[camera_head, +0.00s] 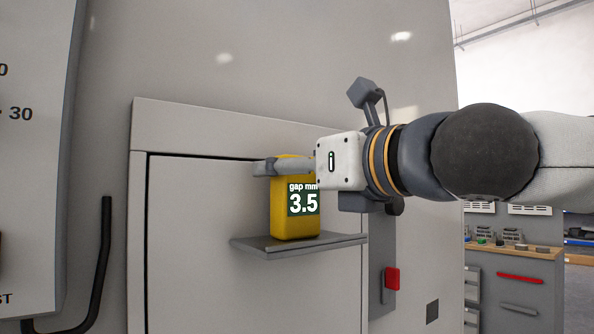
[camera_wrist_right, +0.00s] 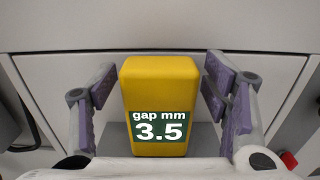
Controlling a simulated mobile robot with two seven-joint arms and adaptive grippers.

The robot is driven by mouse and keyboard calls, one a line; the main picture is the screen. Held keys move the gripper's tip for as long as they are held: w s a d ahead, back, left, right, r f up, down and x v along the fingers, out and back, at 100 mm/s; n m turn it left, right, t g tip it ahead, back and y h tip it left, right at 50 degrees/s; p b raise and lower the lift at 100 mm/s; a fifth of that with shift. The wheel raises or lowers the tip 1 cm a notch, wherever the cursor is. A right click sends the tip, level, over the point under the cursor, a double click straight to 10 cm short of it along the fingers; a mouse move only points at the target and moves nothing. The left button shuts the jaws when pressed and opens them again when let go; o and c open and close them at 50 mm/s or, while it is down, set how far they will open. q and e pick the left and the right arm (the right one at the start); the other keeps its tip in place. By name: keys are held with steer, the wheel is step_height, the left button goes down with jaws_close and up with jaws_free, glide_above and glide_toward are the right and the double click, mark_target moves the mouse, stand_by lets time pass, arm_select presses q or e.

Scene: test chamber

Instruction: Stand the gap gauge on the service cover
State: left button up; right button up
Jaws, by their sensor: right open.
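The gap gauge (camera_head: 284,222) is a yellow block with a dark green label reading "gap mm 3.5". It stands upright on a small grey ledge (camera_head: 345,241) that juts from the pale grey panel, which I take to be the service cover (camera_head: 205,215). My right gripper (camera_head: 279,166) is at the gauge's upper part. In the right wrist view the gauge (camera_wrist_right: 160,82) sits between the two purple-padded fingers (camera_wrist_right: 160,88), with a gap on each side. The gripper is open and holds nothing. My left gripper is out of view.
A black curved handle (camera_head: 105,250) is at the left, beside a raised panel with markings (camera_head: 30,170). A red switch (camera_head: 392,278) sits right of the ledge. A workbench (camera_head: 520,265) with small items stands further back right.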

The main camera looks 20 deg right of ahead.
steer(key=v, duration=1.2)
steer(key=shift+r, duration=0.1)
